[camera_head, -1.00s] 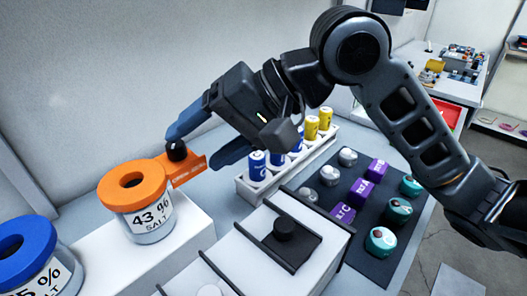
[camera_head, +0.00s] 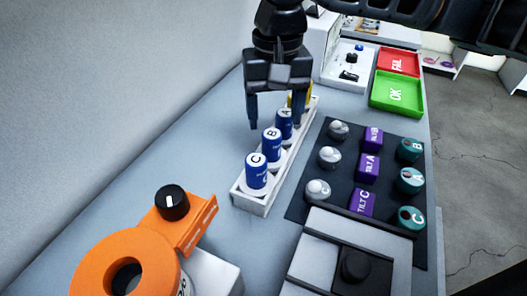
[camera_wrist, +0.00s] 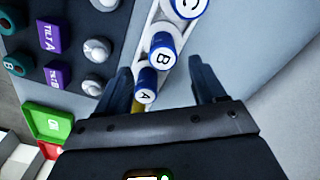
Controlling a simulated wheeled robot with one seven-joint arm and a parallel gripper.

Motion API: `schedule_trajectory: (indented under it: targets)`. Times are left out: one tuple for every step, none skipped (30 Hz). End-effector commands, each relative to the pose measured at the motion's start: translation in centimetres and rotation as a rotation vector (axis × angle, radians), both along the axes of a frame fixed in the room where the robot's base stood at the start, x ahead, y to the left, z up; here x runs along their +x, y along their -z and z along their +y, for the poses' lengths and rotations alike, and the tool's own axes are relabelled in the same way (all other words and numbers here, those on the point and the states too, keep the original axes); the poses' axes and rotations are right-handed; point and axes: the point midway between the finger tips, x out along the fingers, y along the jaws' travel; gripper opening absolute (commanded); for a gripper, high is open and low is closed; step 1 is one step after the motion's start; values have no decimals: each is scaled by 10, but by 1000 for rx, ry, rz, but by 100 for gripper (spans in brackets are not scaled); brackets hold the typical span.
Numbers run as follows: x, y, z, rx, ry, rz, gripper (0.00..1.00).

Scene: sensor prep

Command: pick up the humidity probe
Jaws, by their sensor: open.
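No object carries a readable humidity label. The likeliest probes are the blue cylinders in a white rack (camera_head: 245,200): C (camera_head: 256,172), B (camera_head: 271,145) and A (camera_head: 284,120). My gripper (camera_head: 275,124) is open, pointing down over the rack. In the wrist view, cylinder A (camera_wrist: 146,84) shows between the open fingers (camera_wrist: 160,70), nearer the left one; B (camera_wrist: 162,50) and C (camera_wrist: 188,5) lie beyond. I see no contact, and the height gap is unclear. A yellow cylinder (camera_head: 306,95) behind A is partly hidden by my gripper.
A dark mat (camera_head: 300,203) right of the rack holds grey knobs, purple tilt blocks and teal pieces. Red (camera_head: 398,60) and green (camera_head: 398,92) trays lie at the back.

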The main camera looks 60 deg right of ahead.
Motion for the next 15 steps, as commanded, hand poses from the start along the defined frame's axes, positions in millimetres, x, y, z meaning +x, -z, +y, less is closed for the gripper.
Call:
schedule_trajectory:
  targets:
    - [0, 6, 0, 2, 0, 1, 69]
    - [0, 9, 0, 1, 0, 0, 69]
    - [0, 12, 0, 1, 0, 1, 69]
    - [1, 15, 0, 1, -1, 1, 69]
    - [1, 18, 1, 1, -1, 0, 69]
    - [2, 23, 1, 1, -1, 0, 69]
    - [2, 27, 1, 1, -1, 1, 69]
    - [3, 32, 1, 1, -1, 1, 69]
    - [4, 38, 1, 1, -1, 1, 69]
    - [4, 42, 1, 0, -1, 0, 69]
    - [4, 47, 1, 2, -2, 1, 69]
    - [4, 52, 1, 2, -2, -1, 69]
    - [4, 55, 1, 2, -2, -1, 69]
    - [4, 57, 1, 1, -2, -1, 69]
    - [4, 60, 1, 2, -3, -2, 69]
